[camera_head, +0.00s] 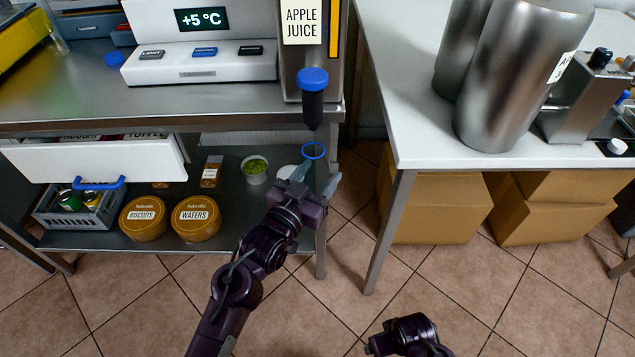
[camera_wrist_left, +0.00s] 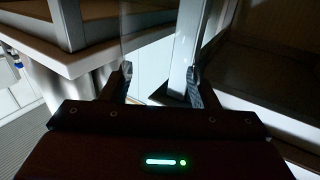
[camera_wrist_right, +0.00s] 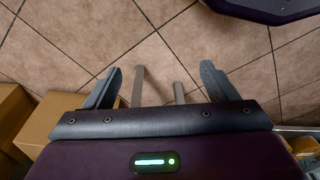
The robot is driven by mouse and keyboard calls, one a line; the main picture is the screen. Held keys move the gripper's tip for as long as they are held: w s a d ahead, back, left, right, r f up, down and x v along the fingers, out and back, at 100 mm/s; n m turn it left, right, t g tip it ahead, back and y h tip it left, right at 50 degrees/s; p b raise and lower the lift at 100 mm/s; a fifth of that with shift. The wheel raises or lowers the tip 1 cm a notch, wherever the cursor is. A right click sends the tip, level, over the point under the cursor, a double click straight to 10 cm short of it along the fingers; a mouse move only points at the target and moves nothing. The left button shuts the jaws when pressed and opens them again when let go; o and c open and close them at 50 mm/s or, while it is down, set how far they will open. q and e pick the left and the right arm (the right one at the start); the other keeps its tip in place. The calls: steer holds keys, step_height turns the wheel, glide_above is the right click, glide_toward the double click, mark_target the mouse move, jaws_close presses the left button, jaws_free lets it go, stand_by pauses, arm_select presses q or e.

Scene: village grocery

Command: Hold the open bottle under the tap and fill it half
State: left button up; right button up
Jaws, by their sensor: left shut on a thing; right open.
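The tap (camera_head: 313,108) is a dark spout with a blue top on the juice dispenser (camera_head: 290,70), labelled APPLE JUICE. The clear bottle's blue-rimmed open mouth (camera_head: 314,151) is just below the spout in the head view, with a small gap in the picture. My left gripper (camera_head: 317,180) is shut on the bottle, one finger on each side. Its fingers also show in the left wrist view (camera_wrist_left: 160,82), where the clear bottle is hard to make out. No liquid level can be told. My right gripper (camera_wrist_right: 160,88) is open and empty above the floor.
The steel counter (camera_head: 80,95) carries a white unit reading +5 °C. Its lower shelf holds a crate (camera_head: 75,222), biscuit and wafer tubs (camera_head: 196,218) and a green-filled cup (camera_head: 255,168). A white table (camera_head: 420,120) with steel cylinders stands right, cardboard boxes (camera_head: 435,205) beneath.

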steer(key=shift+s+d+f+p, duration=0.1)
steer(key=shift+f+p, duration=0.15)
steer(key=shift+f, duration=0.3)
steer(key=shift+s+d+f+p, duration=0.1)
steer(key=shift+f+p, duration=0.1)
steer(key=shift+f, duration=0.3)
steer(key=shift+w, duration=0.1)
jaws_close()
stand_by(0.5)
stand_by(0.5)
stand_by(0.9)
